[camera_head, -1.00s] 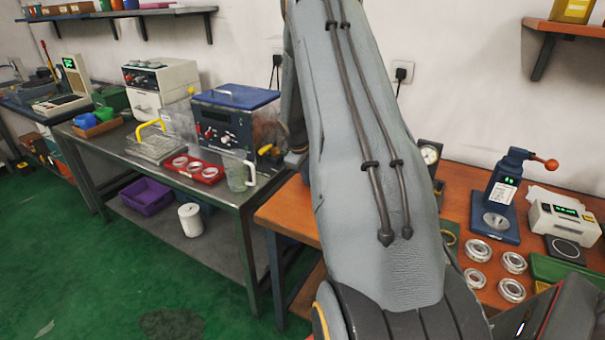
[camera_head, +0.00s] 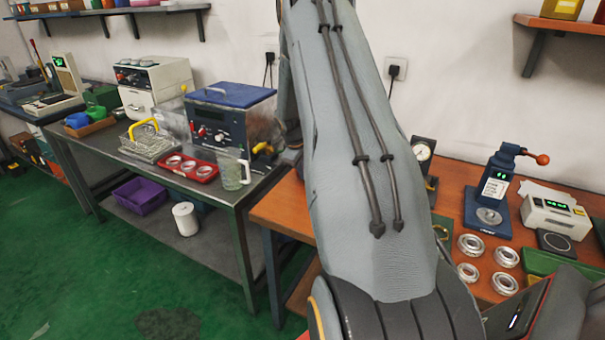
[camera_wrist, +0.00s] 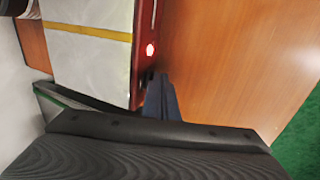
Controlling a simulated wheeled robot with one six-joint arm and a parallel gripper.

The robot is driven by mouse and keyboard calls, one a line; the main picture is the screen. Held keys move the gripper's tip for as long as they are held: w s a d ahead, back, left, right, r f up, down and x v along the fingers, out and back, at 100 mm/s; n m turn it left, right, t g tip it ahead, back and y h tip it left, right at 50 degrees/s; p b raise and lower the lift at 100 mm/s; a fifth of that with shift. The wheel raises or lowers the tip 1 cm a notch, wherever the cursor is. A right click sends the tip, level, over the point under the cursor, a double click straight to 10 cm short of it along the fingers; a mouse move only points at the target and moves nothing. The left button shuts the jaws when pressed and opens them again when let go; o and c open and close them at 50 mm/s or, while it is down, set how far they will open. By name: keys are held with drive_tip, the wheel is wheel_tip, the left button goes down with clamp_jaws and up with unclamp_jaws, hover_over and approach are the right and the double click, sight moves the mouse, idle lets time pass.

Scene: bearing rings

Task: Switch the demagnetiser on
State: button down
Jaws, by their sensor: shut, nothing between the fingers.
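The demagnetiser shows in the wrist view as a box with a pale top (camera_wrist: 88,65) crossed by a yellow stripe and a dark red side. A red lamp (camera_wrist: 150,49) glows on that side. A small dark switch (camera_wrist: 149,74) sits just below the lamp, partly hidden by my fingers. My gripper (camera_wrist: 158,84) is shut and empty, its tips right beside the switch. I cannot tell whether they touch it, nor which way the switch is set. In the head view I cannot make out the gripper or the demagnetiser; my arm covers part of the bench.
The orange bench (camera_head: 455,190) holds several bearing rings (camera_head: 505,284), a blue press (camera_head: 488,205), a white readout unit (camera_head: 553,215) and a dial gauge (camera_head: 422,152). Bare wood (camera_wrist: 235,60) lies right of the demagnetiser. A metal table (camera_head: 110,150) with a blue-lidded machine (camera_head: 232,115) stands left.

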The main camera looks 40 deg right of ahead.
drive_tip(key=shift+r+p, duration=0.45)
drive_tip(key=shift+r, duration=0.35)
drive_tip(key=a, duration=0.1)
drive_tip(key=s+a+r, duration=0.1)
drive_tip(key=a, duration=0.2)
drive_tip(key=shift+s+r, duration=0.15)
drive_tip(key=shift+s, duration=0.1)
drive_tip(key=b+v, duration=0.2)
drive_tip(key=v, duration=0.7)
drive_tip(key=shift+s, duration=0.1)
